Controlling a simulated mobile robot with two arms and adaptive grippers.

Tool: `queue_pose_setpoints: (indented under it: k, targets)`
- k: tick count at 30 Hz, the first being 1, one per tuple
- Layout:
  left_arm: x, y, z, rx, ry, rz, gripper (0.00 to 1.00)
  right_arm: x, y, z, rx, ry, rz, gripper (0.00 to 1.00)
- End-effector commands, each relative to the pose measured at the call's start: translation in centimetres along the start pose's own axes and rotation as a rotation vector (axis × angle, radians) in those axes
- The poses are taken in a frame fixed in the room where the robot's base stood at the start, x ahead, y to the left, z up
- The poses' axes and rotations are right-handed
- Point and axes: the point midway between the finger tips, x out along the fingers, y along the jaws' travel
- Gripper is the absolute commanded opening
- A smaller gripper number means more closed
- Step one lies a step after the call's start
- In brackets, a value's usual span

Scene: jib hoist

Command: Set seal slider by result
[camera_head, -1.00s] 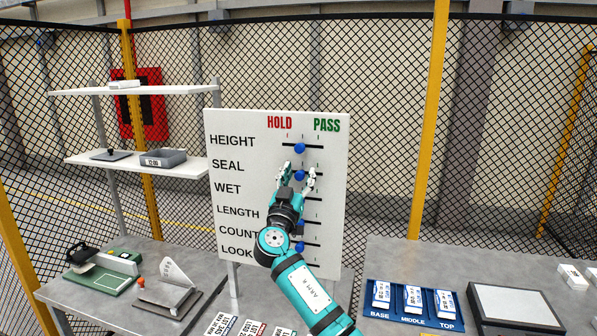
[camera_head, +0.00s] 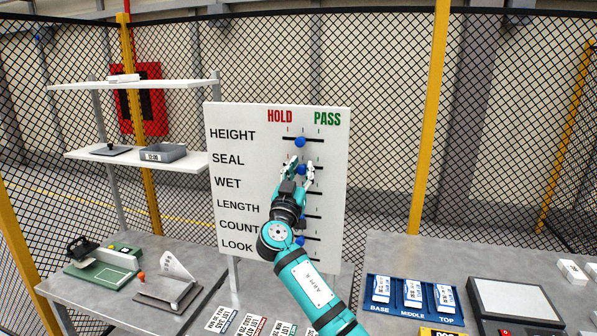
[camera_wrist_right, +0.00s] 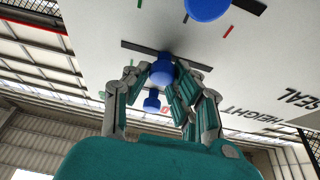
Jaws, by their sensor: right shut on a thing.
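The white board (camera_head: 228,112) has rows HEIGHT, SEAL, WET, LENGTH, COUNT and LOOK, with HOLD in red at left and PASS in green at right. The blue SEAL knob (camera_head: 302,170) is near the middle of its slot. My right gripper (camera_head: 301,164) is shut on it, with a fingertip on each side. In the wrist view the SEAL knob (camera_wrist_right: 162,73) is between the fingers. The HEIGHT knob (camera_wrist_right: 152,104) shows beyond it and another blue knob (camera_wrist_right: 207,7) is close by. My arm hides part of the lower rows. My left gripper is not in view.
The HEIGHT knob also shows in the head view (camera_head: 300,142), near mid-slot. A blue tray (camera_head: 395,308) marked BASE, MIDDLE, TOP holds white packs at right, beside a grey-topped plate (camera_head: 513,300). Shelves (camera_head: 135,159) and a green device (camera_head: 100,275) stand at left.

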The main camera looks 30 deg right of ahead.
Motion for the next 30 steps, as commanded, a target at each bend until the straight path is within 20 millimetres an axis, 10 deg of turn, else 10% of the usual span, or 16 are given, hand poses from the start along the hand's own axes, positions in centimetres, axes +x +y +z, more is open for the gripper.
queue_pose_setpoints:
  k: [15, 16, 21, 30]
  targets:
    - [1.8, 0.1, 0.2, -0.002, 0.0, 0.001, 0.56, -0.1, 3.9, 0.2, -0.004, -0.001, 0.004, 0.0]
    - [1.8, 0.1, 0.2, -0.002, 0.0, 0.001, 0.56, -0.1, 3.9, 0.2, -0.004, -0.001, 0.004, 0.24]
    - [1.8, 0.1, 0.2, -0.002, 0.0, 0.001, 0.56, -0.1, 3.9, 0.1, -0.003, 0.0, 0.003, 0.46]
    - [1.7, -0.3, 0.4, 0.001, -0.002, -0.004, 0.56, -0.2, 3.8, 0.1, -0.001, 0.001, 0.001, 0.46]
